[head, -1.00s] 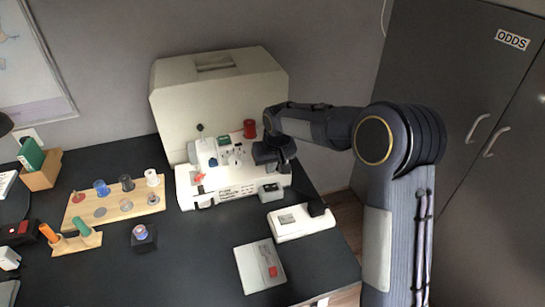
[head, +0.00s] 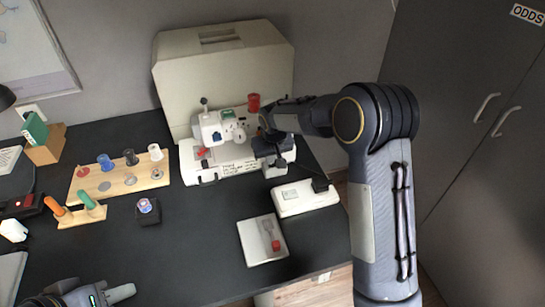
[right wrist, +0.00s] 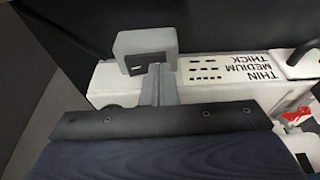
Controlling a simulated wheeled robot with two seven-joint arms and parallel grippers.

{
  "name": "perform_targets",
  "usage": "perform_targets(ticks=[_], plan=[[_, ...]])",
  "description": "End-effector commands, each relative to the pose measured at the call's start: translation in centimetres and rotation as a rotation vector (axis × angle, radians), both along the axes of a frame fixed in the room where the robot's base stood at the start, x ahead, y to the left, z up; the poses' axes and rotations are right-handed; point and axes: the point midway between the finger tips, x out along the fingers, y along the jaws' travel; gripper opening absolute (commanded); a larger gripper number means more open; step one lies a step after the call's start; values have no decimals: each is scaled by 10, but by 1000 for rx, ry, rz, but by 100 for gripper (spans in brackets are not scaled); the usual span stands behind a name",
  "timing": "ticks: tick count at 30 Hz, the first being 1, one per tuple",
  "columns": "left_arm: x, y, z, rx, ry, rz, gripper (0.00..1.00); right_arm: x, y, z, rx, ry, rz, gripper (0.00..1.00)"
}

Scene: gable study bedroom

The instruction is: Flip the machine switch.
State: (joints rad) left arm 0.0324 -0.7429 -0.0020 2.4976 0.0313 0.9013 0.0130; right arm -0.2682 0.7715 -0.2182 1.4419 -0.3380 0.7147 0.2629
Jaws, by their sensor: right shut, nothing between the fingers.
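The white sewing machine (head: 225,160) stands on the black table before a cream cover. A small grey box (head: 274,170) at its right front end is mostly hidden by my right gripper in the head view. In the right wrist view this box (right wrist: 146,45) has a dark inset panel, which may be the switch; its setting is unclear. My right gripper (right wrist: 158,78) is shut and empty, its tips overlapping the box's lower edge; contact cannot be told. My left gripper (head: 122,293) is low at the left front, away from the machine; its jaws are unclear.
A white pedal-like unit (head: 304,197) and a flat plate with a red part (head: 249,243) lie right of centre. A wooden spool rack (head: 120,181) and a screwdriver holder (head: 80,215) stand left. The table's front middle is clear.

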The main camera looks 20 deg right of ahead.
Motion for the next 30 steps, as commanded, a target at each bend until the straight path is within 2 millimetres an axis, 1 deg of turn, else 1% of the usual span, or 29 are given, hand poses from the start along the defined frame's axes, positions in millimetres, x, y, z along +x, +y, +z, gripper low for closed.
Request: perform_targets(ticks=[9, 20, 30], plan=[[0, 0, 2, 0, -1, 0, 36, 0, -1, 1, -3, 1, 0, 0], [0, 0, 3, 0, -1, 0, 36, 0, -15, 4, -3, 2, -1, 0], [0, 0, 4, 0, -1, 0, 36, 0, -15, 6, -3, 0, 1, 0]])
